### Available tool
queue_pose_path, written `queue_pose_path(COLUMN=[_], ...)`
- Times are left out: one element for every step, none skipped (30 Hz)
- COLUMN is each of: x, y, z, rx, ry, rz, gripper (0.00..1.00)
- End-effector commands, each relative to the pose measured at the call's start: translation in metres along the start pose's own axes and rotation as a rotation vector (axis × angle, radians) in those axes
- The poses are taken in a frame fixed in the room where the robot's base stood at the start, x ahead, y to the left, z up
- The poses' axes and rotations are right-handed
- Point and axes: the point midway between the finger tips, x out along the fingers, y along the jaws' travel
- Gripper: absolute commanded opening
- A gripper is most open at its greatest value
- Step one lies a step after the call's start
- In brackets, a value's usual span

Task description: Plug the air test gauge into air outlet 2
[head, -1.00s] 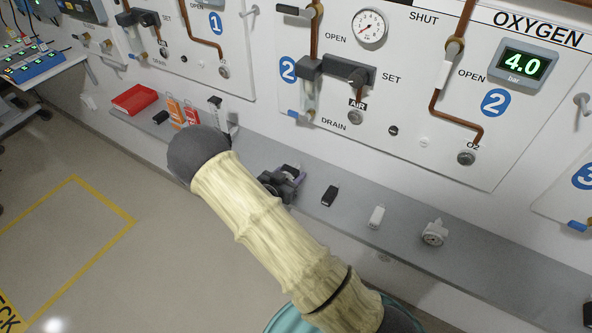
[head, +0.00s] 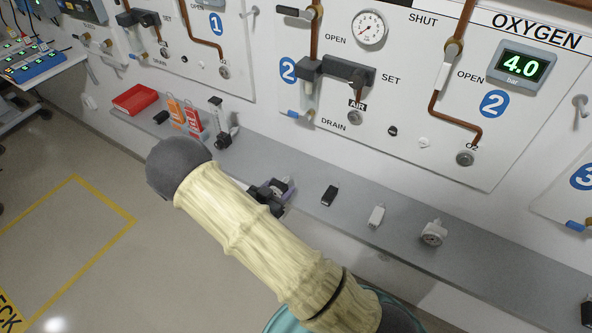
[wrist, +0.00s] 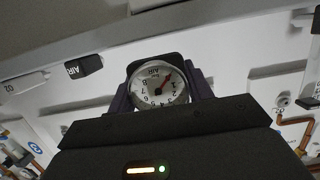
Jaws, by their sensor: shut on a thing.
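The air test gauge (wrist: 158,85) shows in the wrist view as a round white dial marked AIR in a dark housing. My gripper (wrist: 160,92) is shut on it, with a dark finger on each side. In the head view my gripper (head: 272,193) is over the shelf, left of the loose plugs, and is partly hidden by my forearm; the gauge is hard to make out there. Air outlet 2 (head: 355,117) is a round grey socket under the AIR label on panel 2. It is empty, and the gauge is apart from it, lower and to the left.
The grey shelf (head: 480,263) runs below the panels. On it lie a black plug (head: 329,195), a white plug (head: 376,216) and a round white gauge (head: 433,233). A red tray (head: 135,99) is at left. The O2 outlet (head: 465,158) is right of the air outlet.

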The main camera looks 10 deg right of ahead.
Motion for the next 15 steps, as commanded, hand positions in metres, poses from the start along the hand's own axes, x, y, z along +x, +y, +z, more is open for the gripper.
queue_pose_path(x=[-0.004, -0.005, -0.008, -0.01, -0.012, -0.014, -0.016, -0.018, -0.02, -0.022, -0.024, -0.026, -0.028, -0.03, -0.033], y=[0.0, -0.001, -0.001, 0.0, 0.0, 0.0, 0.0, 0.0, 0.0, 0.0, 0.0, 0.0, 0.0, 0.0, -0.001], z=[0.0, 0.001, 0.001, 0.002, 0.002, 0.003, 0.003, 0.004, 0.004, 0.005, 0.005, 0.006, 0.007, 0.007, 0.008], rx=[0.0, 0.0, 0.0, 0.0, 0.0, 0.0, 0.0, 0.0, 0.0, 0.0, 0.0, 0.0, 0.0, 0.0, 0.0], ry=[0.001, 0.001, 0.001, 0.001, 0.001, 0.001, 0.001, 0.001, 0.001, 0.001, 0.0, 0.0, 0.0, 0.0, 0.001], rz=[-0.002, -0.002, -0.002, -0.002, -0.001, -0.001, -0.002, -0.002, -0.002, -0.002, -0.001, -0.001, -0.001, -0.002, -0.002], gripper=[0.14, 0.14, 0.14, 0.14, 0.14, 0.14, 0.14, 0.14, 0.14, 0.14, 0.14, 0.14, 0.14, 0.14, 0.14])
